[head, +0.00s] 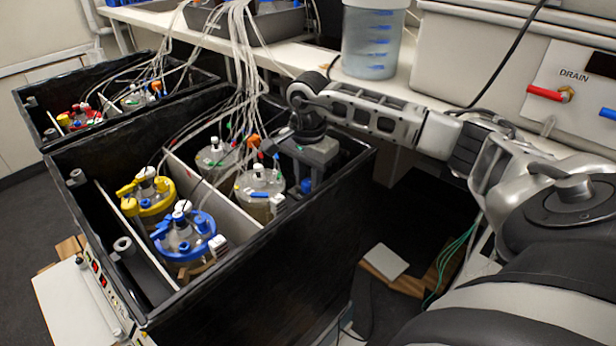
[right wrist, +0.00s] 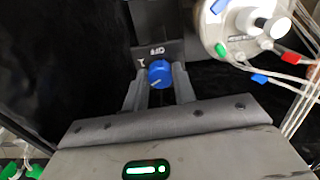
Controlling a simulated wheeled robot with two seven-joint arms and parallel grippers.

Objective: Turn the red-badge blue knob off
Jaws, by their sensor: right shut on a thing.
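The blue knob (right wrist: 159,73) sits on a dark panel with white "OFF" and "I" markings beside it. It has a pale line on its face. My right gripper (right wrist: 159,84) is shut on it, one grey finger on each side. In the head view, the blue knob (head: 307,185) shows just below my right gripper (head: 305,168), which reaches down into the near black box from the right. I cannot make out a red badge by this knob; the gripper hides part of the panel. My left gripper is not in view.
The near black box (head: 270,270) holds a blue-lidded vessel (head: 184,236), a yellow-lidded vessel (head: 148,194) and clear vessels (head: 260,187) close left of my gripper. White tubes (head: 243,60) hang above them. Another black box (head: 30,112) stands behind left. A bench (head: 290,58) lies behind.

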